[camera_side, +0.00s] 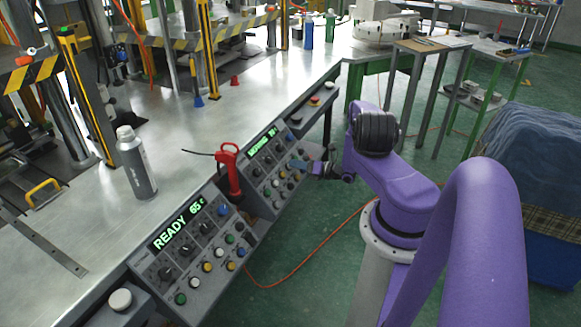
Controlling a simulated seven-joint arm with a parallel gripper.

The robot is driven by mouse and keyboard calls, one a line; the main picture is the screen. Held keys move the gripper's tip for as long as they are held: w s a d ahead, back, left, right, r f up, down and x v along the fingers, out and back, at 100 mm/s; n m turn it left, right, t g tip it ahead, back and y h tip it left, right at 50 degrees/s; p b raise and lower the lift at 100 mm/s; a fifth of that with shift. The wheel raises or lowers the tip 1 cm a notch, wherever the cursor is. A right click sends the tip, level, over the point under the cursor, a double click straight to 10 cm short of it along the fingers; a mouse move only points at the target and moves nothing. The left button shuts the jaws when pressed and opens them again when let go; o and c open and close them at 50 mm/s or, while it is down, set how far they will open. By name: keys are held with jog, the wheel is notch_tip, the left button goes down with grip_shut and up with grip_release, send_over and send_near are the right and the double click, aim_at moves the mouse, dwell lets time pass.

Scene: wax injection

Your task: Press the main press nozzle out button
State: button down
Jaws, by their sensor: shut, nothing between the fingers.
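Two sloped grey control panels line the front of the metal bench. The near panel (168,268) has a green display reading READY 65 and several knobs and coloured buttons. The far panel (258,166) has a smaller lit display and similar controls. The button labels are too small to read, so I cannot tell which is the nozzle out button. My gripper (316,169) is shut and empty, at the right edge of the far panel, close to its right-hand buttons. I cannot tell whether it touches any of them.
A red-handled tool (230,172) stands between the panels. A grey spray bottle (136,163) stands on the bench (95,222). A white round button (120,299) is at the near left. Presses with striped guards stand behind. An orange hose (305,262) lies on the green floor.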

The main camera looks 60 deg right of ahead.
jog(key=shift+s+r, duration=0.55)
jog(key=shift+s, duration=0.05)
jog(key=shift+s+r, duration=0.8)
jog(key=shift+s, duration=0.2)
jog(key=shift+s+r, duration=0.8)
jog(key=shift+s, duration=0.15)
jog(key=shift+w, duration=0.1)
